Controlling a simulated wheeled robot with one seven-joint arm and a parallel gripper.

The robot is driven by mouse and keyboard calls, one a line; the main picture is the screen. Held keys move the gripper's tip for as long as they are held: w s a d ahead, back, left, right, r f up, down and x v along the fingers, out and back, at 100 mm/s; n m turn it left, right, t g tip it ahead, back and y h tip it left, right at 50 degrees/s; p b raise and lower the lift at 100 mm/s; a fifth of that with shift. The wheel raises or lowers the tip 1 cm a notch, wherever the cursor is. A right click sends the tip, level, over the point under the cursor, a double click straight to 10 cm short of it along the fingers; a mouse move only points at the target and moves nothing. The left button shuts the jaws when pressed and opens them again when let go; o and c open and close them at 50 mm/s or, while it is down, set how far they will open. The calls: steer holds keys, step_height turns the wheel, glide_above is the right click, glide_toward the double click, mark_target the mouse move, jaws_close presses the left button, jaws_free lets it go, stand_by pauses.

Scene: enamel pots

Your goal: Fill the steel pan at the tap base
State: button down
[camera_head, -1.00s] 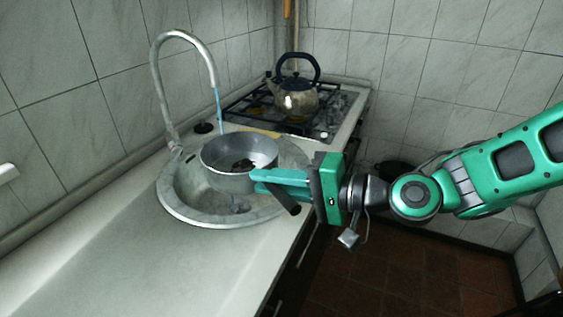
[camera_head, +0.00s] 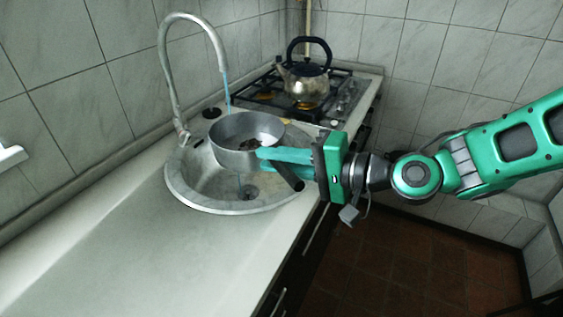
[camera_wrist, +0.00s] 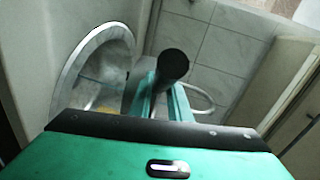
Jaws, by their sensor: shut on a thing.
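The steel pan (camera_head: 232,160) is held level over the round sink (camera_head: 188,190), with its black handle (camera_head: 288,176) pointing toward the lower right. My gripper (camera_head: 268,157) is shut on the handle. In the wrist view, my gripper's fingers (camera_wrist: 163,105) show around the handle, whose black end (camera_wrist: 172,63) faces the camera. The curved tap (camera_head: 166,75) stands behind the sink. A thin blue water stream (camera_head: 227,92) falls from its spout to the pan's far rim. A short blue line shows below the pan, so the stream seems to pass behind it. A dark patch shows inside the pan; I cannot tell whether it is water.
A kettle (camera_head: 303,82) stands on the gas hob (camera_head: 262,97) beyond the sink. A dark round plug (camera_head: 211,113) lies near the tap. The counter (camera_head: 110,240) in front is clear. The tiled wall runs close along the left.

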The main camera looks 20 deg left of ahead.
glide_above(249, 145)
steer(key=d, duration=0.1)
steer(key=shift+s, duration=0.4)
steer(key=shift+w+a+r, duration=0.1)
steer(key=shift+w+a, duration=0.35)
steer(key=shift+a, duration=0.05)
stand_by(6.3)
